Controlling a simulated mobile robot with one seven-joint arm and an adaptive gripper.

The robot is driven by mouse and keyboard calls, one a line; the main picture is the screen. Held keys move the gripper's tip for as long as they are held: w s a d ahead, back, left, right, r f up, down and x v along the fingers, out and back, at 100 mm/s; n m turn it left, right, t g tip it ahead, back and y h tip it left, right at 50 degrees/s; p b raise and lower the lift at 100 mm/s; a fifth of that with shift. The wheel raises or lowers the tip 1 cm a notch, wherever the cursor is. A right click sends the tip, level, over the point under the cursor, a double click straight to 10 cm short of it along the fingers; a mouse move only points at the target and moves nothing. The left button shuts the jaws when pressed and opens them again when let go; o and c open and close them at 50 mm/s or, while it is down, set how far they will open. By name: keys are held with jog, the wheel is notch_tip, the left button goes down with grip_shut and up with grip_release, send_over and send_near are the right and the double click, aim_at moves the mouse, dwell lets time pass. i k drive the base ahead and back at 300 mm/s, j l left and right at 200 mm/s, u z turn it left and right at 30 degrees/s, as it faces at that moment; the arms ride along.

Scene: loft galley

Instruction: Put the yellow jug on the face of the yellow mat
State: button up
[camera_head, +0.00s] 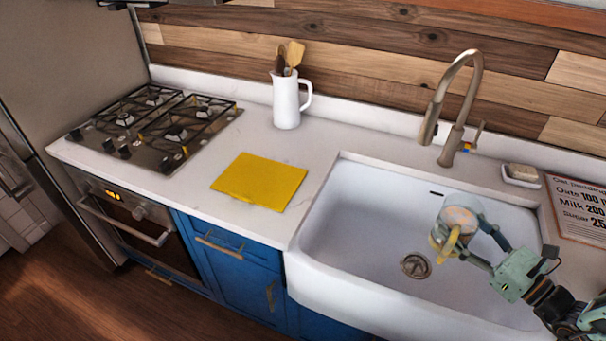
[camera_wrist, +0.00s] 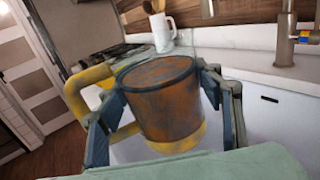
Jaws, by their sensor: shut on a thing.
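The yellow jug (camera_head: 457,216) is held up over the right part of the sink in the head view. In the wrist view the jug (camera_wrist: 166,100) shows a worn brown-grey body, a dark rim, a yellow base band and a yellow handle on the left. It looks roughly upright. My gripper (camera_head: 464,236) is shut on the jug, with a finger on each side of its body in the wrist view. The yellow mat (camera_head: 259,181) lies flat on the counter between the stove and the sink, left of my gripper, and its face is bare.
A white pitcher of utensils (camera_head: 286,102) stands behind the mat. The gas stove (camera_head: 155,125) is to its left. The white sink (camera_head: 350,225) has a tall faucet (camera_head: 453,110) behind it. A soap dish (camera_head: 521,175) and a printed board (camera_head: 580,205) are at the right.

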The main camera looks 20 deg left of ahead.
aim_at(256, 183)
jog(key=k+j, duration=0.25)
jog(key=j, duration=0.15)
jog(key=k+j, duration=0.1)
jog(key=j, duration=0.3)
jog(key=k+j, duration=0.1)
jog(key=j, duration=0.3)
jog(key=k+j, duration=0.15)
jog(key=j, duration=0.25)
jog(key=k+j, duration=0.1)
jog(key=j, duration=0.25)
jog(key=u, duration=0.05)
